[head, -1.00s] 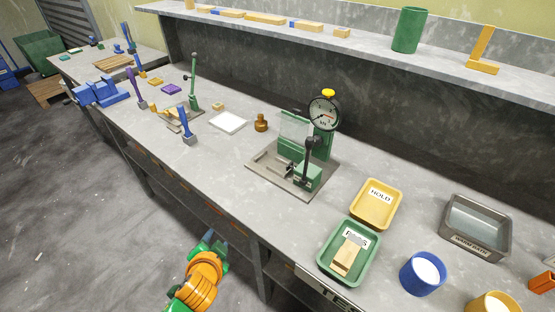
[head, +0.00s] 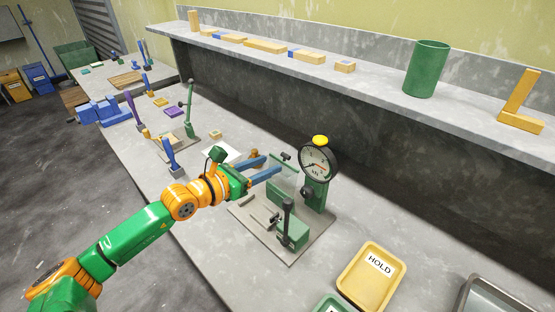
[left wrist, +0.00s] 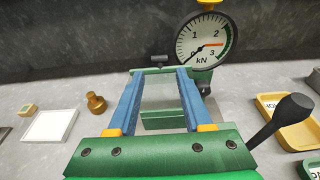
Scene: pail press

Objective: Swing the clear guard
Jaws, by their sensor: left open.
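The press (head: 292,238) stands on a grey base plate on the bench, with a round kN dial (head: 318,160) and yellow cap on top. The clear guard (head: 284,183) is a see-through panel upright on the press's left side. A small dark knob (left wrist: 159,59) shows at the guard's top, just beyond my fingertips in the left wrist view. My left gripper (head: 272,164) is open, its two blue fingers spread and reaching level toward the guard. The guard also shows between the fingers (left wrist: 159,72). I cannot tell whether they touch it. My right gripper is not in view.
A black-knobbed lever (left wrist: 282,112) rises at the press's right front. A yellow HOLD tray (head: 371,275) and a green tray (head: 331,305) lie to the right. A brass weight (left wrist: 95,102) and white plate (left wrist: 50,125) are left. The shelf (head: 380,75) runs behind.

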